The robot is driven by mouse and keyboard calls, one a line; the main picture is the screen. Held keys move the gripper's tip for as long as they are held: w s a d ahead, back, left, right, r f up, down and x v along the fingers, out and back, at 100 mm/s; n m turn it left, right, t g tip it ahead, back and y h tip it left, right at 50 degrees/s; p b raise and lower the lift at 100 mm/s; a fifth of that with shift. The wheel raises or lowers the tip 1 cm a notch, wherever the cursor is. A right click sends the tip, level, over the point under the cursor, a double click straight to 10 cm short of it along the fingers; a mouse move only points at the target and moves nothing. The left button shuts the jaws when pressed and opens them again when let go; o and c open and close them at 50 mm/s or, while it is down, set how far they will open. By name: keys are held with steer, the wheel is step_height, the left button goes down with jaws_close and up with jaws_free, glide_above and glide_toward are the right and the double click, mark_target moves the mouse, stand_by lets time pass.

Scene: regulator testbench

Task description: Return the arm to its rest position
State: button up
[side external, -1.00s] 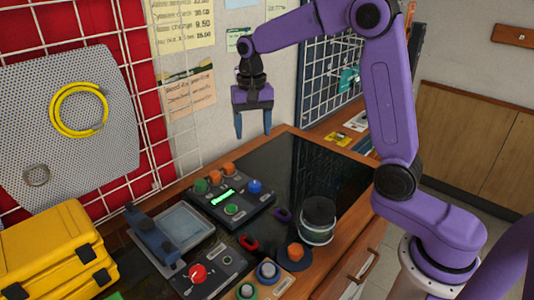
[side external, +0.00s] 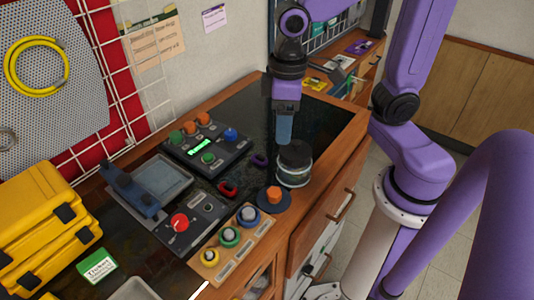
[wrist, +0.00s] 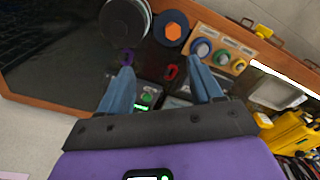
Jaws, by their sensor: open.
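My purple arm reaches over the dark bench top from the right in the side external view. My gripper (side external: 284,126) points down, with its blue fingers overlapping in that view just above and behind the dark-lidded jar (side external: 294,165). In the wrist view my gripper (wrist: 162,78) has its two blue fingers spread apart with nothing held between them. The jar (wrist: 125,20) shows there beyond the left finger. Whether the fingers touch the jar cannot be told from the side, but the wrist view shows them apart from it.
A control box (side external: 205,145) with coloured knobs lies left of my gripper. A red-knob box (side external: 190,222), a knob panel (side external: 235,238), an orange knob on a round base (side external: 273,199) and yellow cases (side external: 40,230) are nearer. Dark bench top behind the jar is clear.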

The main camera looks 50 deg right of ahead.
steer(key=s+d+f+n, duration=0.2)
steer(key=s+n, duration=0.4)
steer(key=s, duration=0.5)
steer(key=shift+d, duration=0.7)
stand_by(0.4)
